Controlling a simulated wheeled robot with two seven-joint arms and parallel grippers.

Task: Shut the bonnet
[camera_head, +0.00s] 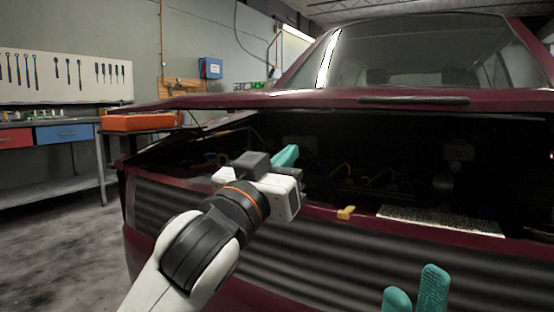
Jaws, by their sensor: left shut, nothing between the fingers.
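The dark red bonnet (300,100) of the car shows nearly edge-on, part-way raised, with a dark gap between it and the front of the car. The engine bay (330,155) is visible through the gap. My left gripper (286,156) is shut and empty, at the left part of the opening, below the bonnet's front edge and apart from it in the picture. My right gripper (415,295) shows only as two teal fingertips with a gap between them, low in front of the grille; it is open and empty.
The floor at the lower left is clear.

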